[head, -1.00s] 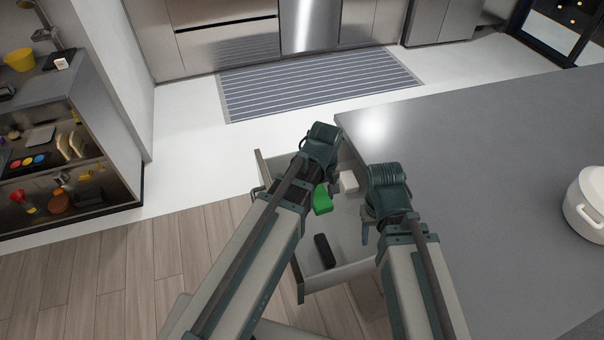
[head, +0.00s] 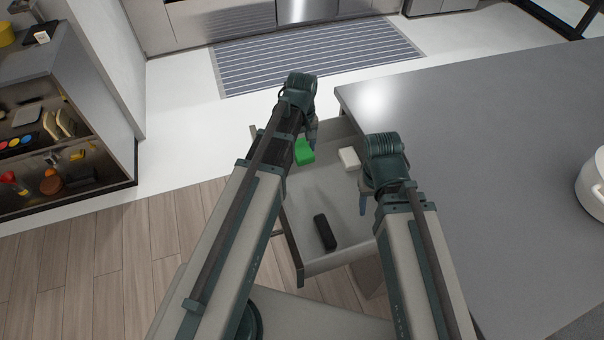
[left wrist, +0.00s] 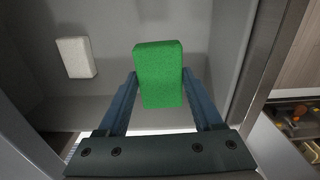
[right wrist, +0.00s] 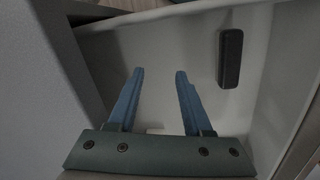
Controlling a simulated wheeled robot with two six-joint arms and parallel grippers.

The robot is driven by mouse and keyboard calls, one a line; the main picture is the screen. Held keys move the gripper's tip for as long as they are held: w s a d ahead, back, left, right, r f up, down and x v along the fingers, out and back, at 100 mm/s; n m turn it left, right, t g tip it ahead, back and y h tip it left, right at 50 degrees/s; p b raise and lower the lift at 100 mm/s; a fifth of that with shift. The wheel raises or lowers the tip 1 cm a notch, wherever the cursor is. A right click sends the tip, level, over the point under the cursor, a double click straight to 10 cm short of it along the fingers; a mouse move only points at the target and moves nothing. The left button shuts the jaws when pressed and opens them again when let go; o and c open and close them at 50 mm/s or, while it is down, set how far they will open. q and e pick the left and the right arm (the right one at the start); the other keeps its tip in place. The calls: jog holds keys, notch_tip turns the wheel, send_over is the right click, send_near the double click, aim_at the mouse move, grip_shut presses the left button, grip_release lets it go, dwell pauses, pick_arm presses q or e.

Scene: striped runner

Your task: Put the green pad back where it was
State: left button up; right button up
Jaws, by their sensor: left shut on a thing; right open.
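The green pad (head: 304,153) is between the fingers of my left gripper (head: 311,138), which is shut on it. It shows upright between the blue fingers in the left wrist view (left wrist: 158,72). The pad is over the far left part of the open drawer (head: 335,205); I cannot tell whether it touches the drawer floor. My right gripper (head: 364,203) is open and empty over the right side of the drawer. In the right wrist view its blue fingers (right wrist: 158,90) stand apart with nothing between them.
A white block (head: 349,158) lies in the drawer to the right of the green pad. A black block (head: 324,232) lies near the drawer's front end. The grey counter (head: 480,150) borders the drawer on the right, with a white pot (head: 592,185) on it.

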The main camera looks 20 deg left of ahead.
pick_arm(q)
jog(key=shift+f+b, duration=4.75)
jog(key=shift+f, duration=0.05)
pick_arm(e)
send_near(365, 231)
jog(key=shift+d+f, duration=0.2)
jog(key=shift+f, duration=2.4)
pick_arm(q)
jog(key=shift+f+b, duration=0.4)
jog(key=shift+f, duration=0.05)
pick_arm(e)
jog(key=shift+f, duration=0.4)
pick_arm(q)
jog(key=o, duration=1.3)
jog(key=shift+r, duration=0.1)
pick_arm(e)
jog(key=shift+r, duration=0.1)
pick_arm(q)
jog(key=shift+r, duration=0.15)
pick_arm(e)
jog(key=shift+r, duration=0.15)
